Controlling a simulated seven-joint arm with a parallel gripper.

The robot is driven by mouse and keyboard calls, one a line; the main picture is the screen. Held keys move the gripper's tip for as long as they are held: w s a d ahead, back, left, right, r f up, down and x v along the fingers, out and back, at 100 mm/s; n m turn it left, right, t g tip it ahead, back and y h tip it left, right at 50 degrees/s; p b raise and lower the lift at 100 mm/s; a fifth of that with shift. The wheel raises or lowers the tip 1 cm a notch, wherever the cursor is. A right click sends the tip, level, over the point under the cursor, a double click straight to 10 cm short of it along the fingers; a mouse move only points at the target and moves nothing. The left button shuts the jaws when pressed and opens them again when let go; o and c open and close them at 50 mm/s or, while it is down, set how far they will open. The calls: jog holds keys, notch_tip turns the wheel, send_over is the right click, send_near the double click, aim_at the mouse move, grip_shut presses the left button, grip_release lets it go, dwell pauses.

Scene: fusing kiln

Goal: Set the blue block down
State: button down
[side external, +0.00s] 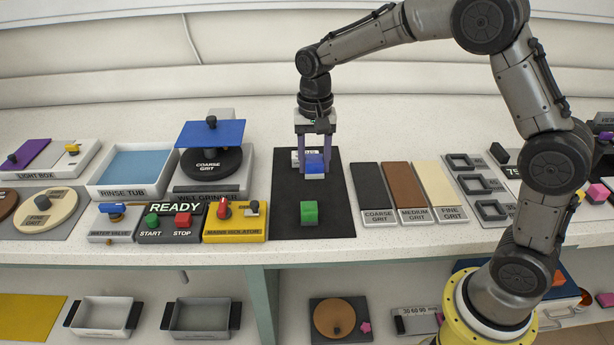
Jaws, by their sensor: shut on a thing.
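The blue block (314,163) is between the fingers of my gripper (314,160), over the far part of the black mat (333,200). My gripper points down and is shut on the block. I cannot tell whether the block touches the mat or hangs just above it. A whitish labelled item (297,157) shows partly behind the block and fingers, and its label is mostly hidden.
A green block (309,211) sits on the near part of the mat. The wet grinder (208,190) stands to the left, with the yellow isolator box (237,233) nearer. Grit plates (408,203) lie to the right. The mat's right side is clear.

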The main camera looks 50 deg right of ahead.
aim_at(308, 155)
jog(key=shift+w+f, duration=1)
jog(key=shift+f, duration=0.15)
jog(key=shift+w+f, duration=0.1)
jog(key=shift+f, duration=1.5)
jog(key=shift+f, duration=0.1)
jog(key=shift+c, duration=1.6)
grip_release()
jog(key=shift+f, duration=0.1)
